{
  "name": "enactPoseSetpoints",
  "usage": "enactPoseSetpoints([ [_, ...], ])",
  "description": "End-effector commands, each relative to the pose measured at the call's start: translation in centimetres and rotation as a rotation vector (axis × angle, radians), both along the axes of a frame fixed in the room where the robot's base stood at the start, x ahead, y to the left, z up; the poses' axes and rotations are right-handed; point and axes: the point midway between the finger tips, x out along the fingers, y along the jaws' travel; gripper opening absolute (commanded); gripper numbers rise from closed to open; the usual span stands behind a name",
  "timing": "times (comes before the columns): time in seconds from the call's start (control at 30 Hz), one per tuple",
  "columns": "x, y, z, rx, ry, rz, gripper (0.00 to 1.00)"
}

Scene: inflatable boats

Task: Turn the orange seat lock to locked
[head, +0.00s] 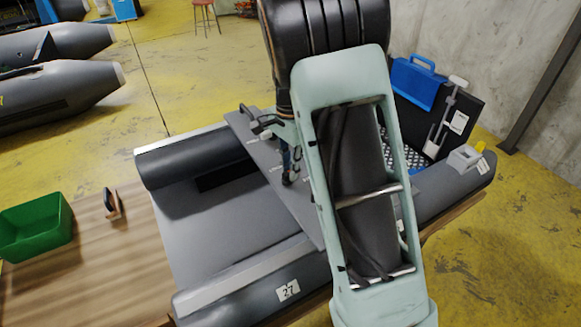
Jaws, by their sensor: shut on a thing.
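The boat's grey seat board (252,150) lies across the inflatable grey boat (215,225) on the bench. My gripper (288,178) is low over the middle of this board, its dark fingers partly covered by my arm. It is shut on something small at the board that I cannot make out. No orange seat lock can be picked out; the area around the fingertips is small and shaded, and my arm hides the right part of the board. The lock's position cannot be read.
A green bin (38,228) and a small dark object on a wooden base (112,204) stand on the wooden bench (95,265) at left. A blue case (418,82) and dark panel stand behind the boat at right. Other boats (60,85) lie on the floor.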

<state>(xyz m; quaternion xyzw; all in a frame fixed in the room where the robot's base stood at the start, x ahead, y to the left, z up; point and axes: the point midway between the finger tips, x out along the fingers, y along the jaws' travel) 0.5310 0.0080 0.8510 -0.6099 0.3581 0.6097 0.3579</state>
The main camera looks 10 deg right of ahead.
Motion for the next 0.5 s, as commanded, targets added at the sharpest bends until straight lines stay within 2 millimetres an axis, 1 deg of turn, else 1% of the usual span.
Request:
enactPoseSetpoints([
  [0.5,0.41,0.35,0.09,0.001,0.001,0.484,0.00],
])
